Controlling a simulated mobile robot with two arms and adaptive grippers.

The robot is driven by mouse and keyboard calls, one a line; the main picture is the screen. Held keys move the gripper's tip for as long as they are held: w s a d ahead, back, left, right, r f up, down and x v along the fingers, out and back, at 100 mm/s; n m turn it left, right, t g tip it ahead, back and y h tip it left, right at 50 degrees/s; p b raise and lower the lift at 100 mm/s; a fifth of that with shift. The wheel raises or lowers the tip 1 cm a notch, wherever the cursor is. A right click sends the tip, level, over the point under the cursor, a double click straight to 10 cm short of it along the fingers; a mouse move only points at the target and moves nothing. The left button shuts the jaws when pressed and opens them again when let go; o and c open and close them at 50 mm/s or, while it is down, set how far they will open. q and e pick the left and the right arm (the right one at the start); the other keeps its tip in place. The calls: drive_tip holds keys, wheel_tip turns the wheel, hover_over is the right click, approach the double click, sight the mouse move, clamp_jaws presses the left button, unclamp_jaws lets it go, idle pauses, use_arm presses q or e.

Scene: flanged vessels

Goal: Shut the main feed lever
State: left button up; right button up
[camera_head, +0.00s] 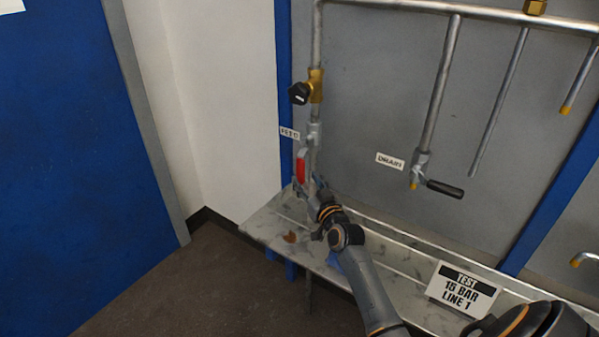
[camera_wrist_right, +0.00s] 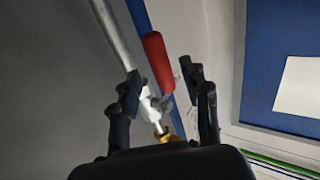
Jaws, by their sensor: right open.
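The feed lever has a red handle (camera_head: 301,171) and sits on the left vertical pipe, just below the "FEED" label (camera_head: 289,133) in the head view. The handle stands nearly upright, roughly in line with the pipe. My right gripper (camera_head: 308,191) is at the lower end of the handle, partly hidden by its own wrist. In the right wrist view, the open fingers (camera_wrist_right: 162,85) are on either side of the red handle (camera_wrist_right: 158,60) and the metal valve body (camera_wrist_right: 149,106). I cannot tell whether a finger touches the handle. My left gripper is not in view.
A drain valve with a black handle (camera_head: 445,188) hangs to the right, beside its "DRAIN" label (camera_head: 390,161). A black knob (camera_head: 299,93) on a brass valve sits above the feed lever. A metal bench (camera_head: 268,222) runs below, with a test sign (camera_head: 463,288).

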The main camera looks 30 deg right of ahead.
sight(302, 175)
drive_tip(key=shift+w+d, duration=0.25)
drive_tip(key=shift+w, duration=1)
drive_tip(key=shift+w+d, duration=0.25)
drive_tip(key=shift+w, duration=1)
drive_tip(key=shift+c, duration=0.4)
clamp_jaws()
